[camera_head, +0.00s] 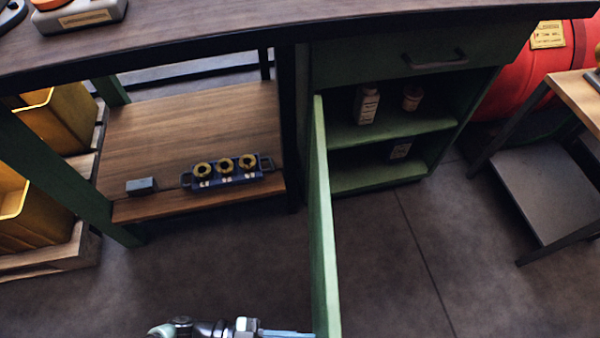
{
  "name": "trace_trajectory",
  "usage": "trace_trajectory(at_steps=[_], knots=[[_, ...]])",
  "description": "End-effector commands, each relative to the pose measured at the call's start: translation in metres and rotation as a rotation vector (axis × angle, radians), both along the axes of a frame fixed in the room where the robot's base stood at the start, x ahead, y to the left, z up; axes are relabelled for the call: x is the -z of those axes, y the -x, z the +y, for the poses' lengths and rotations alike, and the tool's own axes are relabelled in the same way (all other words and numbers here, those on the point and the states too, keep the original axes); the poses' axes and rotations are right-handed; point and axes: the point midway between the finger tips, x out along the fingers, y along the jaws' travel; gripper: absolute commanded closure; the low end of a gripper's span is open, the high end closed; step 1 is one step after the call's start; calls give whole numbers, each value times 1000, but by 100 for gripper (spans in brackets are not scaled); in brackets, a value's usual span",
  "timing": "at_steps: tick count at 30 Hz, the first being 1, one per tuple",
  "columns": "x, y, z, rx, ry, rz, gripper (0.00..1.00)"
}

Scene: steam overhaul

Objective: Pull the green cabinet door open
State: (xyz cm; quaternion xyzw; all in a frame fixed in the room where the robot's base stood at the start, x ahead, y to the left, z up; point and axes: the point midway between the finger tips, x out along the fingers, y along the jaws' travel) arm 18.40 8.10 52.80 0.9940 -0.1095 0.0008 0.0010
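The green cabinet (468,92) stands under the dark workbench top, right of centre. Its green door (322,225) is swung wide open and shows nearly edge-on, pointing toward me from the cabinet's left side. Two shelves inside are exposed. They hold a white labelled bottle (367,105), a small jar (411,98) and a dark labelled item (401,149). My gripper (288,333) is at the bottom edge, left of the door's near end. Its fingertips are cut off or hidden near the door, so I cannot tell whether it touches the door or its handle.
A wooden lower shelf (190,125) at left bears a blue tray with several round parts (226,171) and a small grey block (141,186). Yellow bins (62,120) stand far left. A side table (550,195) and red tank (502,78) are at right. The floor (420,260) right of the door is clear.

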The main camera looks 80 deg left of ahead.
Motion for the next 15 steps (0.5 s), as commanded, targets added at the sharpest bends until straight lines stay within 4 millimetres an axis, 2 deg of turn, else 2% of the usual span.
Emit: trace_trajectory(at_steps=[12, 13, 15], knots=[[1, 1, 0, -2, -1, 5, 100], [2, 1, 0, -2, -1, 5, 79], [1, 1, 0, -2, -1, 5, 67]])
